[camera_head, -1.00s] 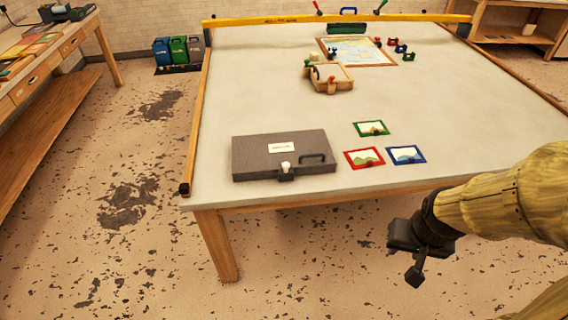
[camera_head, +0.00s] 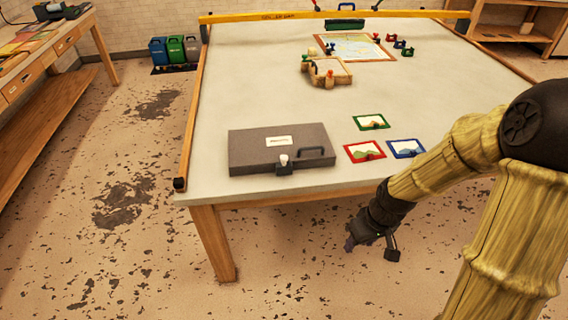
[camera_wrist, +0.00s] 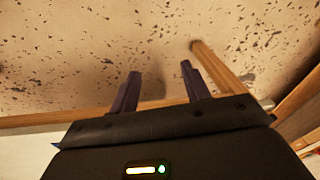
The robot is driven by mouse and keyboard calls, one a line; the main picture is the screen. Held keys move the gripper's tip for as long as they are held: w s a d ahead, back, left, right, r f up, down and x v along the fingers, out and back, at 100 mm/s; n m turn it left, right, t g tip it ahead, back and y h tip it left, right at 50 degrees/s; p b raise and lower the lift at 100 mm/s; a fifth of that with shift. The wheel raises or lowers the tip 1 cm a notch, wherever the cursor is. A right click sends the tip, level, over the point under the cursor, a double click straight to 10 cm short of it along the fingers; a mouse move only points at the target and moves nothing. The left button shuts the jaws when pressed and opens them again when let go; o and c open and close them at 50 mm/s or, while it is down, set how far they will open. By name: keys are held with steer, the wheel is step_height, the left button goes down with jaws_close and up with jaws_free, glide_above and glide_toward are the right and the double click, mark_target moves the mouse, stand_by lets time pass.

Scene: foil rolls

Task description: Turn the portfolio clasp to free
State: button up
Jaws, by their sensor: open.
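The dark grey portfolio case (camera_head: 245,152) lies flat near the front left edge of the table in the head view. Its clasp (camera_head: 284,164) is a small dark block with a pale knob at the middle of the front edge. A dark handle (camera_head: 316,152) is right of the clasp. My gripper (camera_head: 350,243) hangs in front of the table edge, below and to the right of the case, touching nothing. In the wrist view its two purple fingers (camera_wrist: 158,84) are apart and empty, with floor beyond. The case and clasp are out of the wrist view.
Three small framed pictures, green (camera_head: 371,122), red (camera_head: 364,151) and blue (camera_head: 406,148), lie right of the case. A wooden clamp-like fixture (camera_head: 326,72) stands farther back. A yellow bar (camera_head: 250,18) spans the far edge. The table (camera_head: 240,90) is clear behind the case.

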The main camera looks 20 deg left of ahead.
steer(key=w+a+f+n+g+y+b, duration=0.1)
steer(key=w+a+f+n+y+b, duration=0.3)
steer(key=a+f, duration=0.65)
steer(key=n+t+y+b, duration=0.3)
steer(key=t+y+b, duration=0.4)
steer(key=y+b, duration=0.3)
glide_toward(287, 159)
steer(key=v, duration=0.6)
steer(key=shift+f+y+p, duration=0.4)
steer(key=shift+f, duration=0.2)
steer(key=shift+w, duration=0.1)
steer(key=p+x, duration=0.1)
steer(key=x, duration=1.6)
steer(key=shift+w+a+r+p, duration=0.1)
steer(key=shift+w+p, duration=0.05)
steer(key=shift+p, duration=0.25)
steer(key=shift+c, duration=0.5)
